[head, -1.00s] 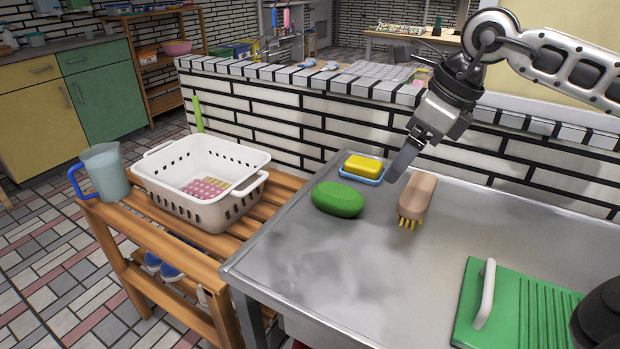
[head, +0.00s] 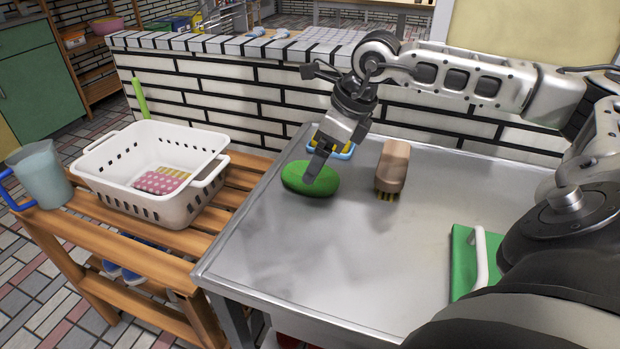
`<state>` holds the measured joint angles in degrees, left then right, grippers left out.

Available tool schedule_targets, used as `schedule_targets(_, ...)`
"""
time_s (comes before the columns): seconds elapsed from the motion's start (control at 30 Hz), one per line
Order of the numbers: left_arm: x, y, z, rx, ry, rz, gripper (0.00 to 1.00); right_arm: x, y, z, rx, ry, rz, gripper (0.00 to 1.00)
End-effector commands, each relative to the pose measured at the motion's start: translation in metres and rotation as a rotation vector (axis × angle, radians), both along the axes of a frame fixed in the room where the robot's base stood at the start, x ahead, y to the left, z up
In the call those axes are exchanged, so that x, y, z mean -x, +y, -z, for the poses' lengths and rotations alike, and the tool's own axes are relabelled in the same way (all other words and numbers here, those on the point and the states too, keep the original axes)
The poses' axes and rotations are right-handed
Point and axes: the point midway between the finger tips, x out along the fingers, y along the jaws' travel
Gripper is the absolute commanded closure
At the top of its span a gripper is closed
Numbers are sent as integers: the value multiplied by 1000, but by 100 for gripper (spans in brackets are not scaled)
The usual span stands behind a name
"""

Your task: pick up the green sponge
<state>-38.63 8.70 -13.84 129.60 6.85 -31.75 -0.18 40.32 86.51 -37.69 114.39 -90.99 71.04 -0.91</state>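The green sponge (head: 297,180), an oval block, lies on the metal counter (head: 290,255) near its back left. My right gripper (head: 316,168) comes in from the right and points down at the sponge, its fingertips covering part of the sponge's right half. I see the fingers nearly edge-on, so I cannot tell whether they are open or shut, or whether they touch the sponge. My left gripper is not in view.
A blue soap dish (head: 345,155) is partly hidden behind my gripper. A brush (head: 393,165) lies right of the sponge. A white basket (head: 135,200) and a jug (head: 42,176) stand on the wooden rack (head: 90,232). A brick wall (head: 220,100) backs the counter. The counter's front middle is clear.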

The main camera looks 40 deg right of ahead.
Motion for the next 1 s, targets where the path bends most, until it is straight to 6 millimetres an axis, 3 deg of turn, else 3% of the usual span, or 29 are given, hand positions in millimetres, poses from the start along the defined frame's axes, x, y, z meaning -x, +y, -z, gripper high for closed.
schedule_targets(0.4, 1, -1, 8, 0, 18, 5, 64, -17, 5, 46, -2, 1, -1, 13)
schedule_targets(0.67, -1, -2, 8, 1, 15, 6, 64, -18, 5, 48, 0, 0, 0, 13)
schedule_targets(0.87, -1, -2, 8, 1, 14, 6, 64, -18, 5, 48, 0, 0, 0, 61)
schedule_targets(1.0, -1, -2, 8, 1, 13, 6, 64, -18, 5, 48, 0, 0, 0, 61)
